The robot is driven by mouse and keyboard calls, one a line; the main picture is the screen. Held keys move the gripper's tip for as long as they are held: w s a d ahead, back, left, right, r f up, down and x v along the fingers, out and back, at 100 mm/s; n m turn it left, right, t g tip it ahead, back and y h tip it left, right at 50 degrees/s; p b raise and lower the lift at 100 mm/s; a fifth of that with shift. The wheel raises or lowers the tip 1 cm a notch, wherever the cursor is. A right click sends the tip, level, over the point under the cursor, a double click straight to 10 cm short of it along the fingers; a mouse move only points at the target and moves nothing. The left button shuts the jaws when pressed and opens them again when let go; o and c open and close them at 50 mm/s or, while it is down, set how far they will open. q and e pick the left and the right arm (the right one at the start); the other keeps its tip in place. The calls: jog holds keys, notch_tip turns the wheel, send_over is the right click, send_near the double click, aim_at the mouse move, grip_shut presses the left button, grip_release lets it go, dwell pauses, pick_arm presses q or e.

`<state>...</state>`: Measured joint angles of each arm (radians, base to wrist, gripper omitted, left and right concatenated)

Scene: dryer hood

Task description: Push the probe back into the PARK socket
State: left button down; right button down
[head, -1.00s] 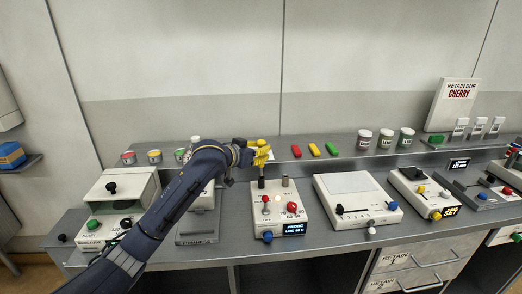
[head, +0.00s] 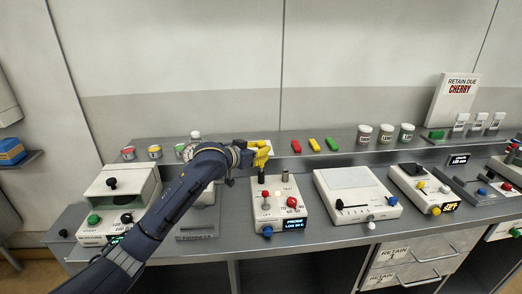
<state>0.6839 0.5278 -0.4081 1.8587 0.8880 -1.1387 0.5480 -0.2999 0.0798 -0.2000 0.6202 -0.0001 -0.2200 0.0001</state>
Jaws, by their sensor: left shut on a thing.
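The white probe unit (head: 270,221) sits on the grey bench in the middle of the head view. It has a small lit display (head: 293,225) reading PROBE, with a blue knob (head: 267,232) and a red knob (head: 291,202). My left gripper (head: 260,156) has yellow fingers and is above the unit's back left corner. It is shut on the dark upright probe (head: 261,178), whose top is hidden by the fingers. The probe's lower end meets the unit's back left; its depth there cannot be told. A metal post (head: 285,175) stands to its right. My right gripper is not in view.
A white flat-topped unit (head: 357,205) stands just right of the probe unit. Red, yellow and green bars (head: 314,145) and several jars (head: 386,134) stand on the raised shelf behind. A white hooded box (head: 122,190) is at the left.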

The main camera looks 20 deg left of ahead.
pick_arm(q)
jog(key=shift+f, duration=1.35)
jog(key=c, duration=1.3)
grip_release()
jog(key=v, duration=1.2)
jog(key=shift+r, duration=0.1)
